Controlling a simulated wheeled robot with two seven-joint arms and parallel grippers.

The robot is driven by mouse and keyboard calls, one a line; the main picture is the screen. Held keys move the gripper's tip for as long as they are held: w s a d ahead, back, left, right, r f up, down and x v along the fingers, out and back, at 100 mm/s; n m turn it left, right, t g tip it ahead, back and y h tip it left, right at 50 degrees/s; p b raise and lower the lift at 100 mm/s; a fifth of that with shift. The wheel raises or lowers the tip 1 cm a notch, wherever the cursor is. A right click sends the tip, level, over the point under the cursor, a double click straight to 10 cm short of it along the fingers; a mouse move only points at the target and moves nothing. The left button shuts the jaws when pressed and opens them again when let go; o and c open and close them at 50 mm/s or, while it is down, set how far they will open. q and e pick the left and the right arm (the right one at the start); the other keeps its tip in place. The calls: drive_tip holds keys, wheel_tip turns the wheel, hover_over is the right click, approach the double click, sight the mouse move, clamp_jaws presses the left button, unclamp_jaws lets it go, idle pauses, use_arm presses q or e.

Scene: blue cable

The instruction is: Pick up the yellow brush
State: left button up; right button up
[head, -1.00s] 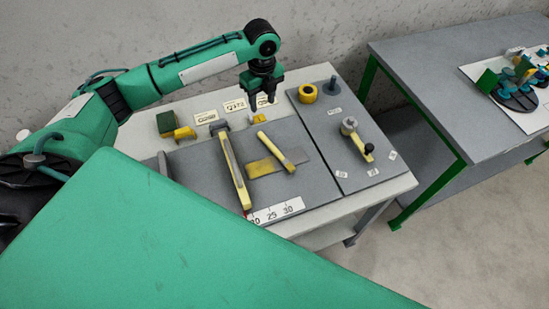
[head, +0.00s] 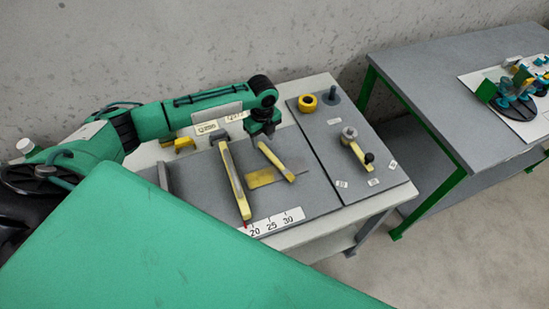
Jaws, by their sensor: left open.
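A slim yellow bar (head: 277,162), which looks like the brush, lies slanted on the grey board beside a flat yellow plate (head: 260,178). My left gripper (head: 262,135) points down from the end of the arm, just behind the bar's far end. Its fingers are small and dark here; it is open, with nothing seen between them. I cannot tell whether it touches the bar. My right gripper is not in view.
A long yellow lever (head: 234,180) lies left of the bar. A ruler strip (head: 270,222) is at the front edge. On the right board (head: 330,135) are a yellow ring (head: 307,103) and a yellow crank (head: 356,152). Another table (head: 430,75) stands at right.

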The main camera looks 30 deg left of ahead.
sight(263, 145)
use_arm(q)
drive_tip(key=shift+f, duration=1.5)
drive_tip(key=shift+a, duration=0.1)
clamp_jaws()
drive_tip(key=shift+r, duration=0.1)
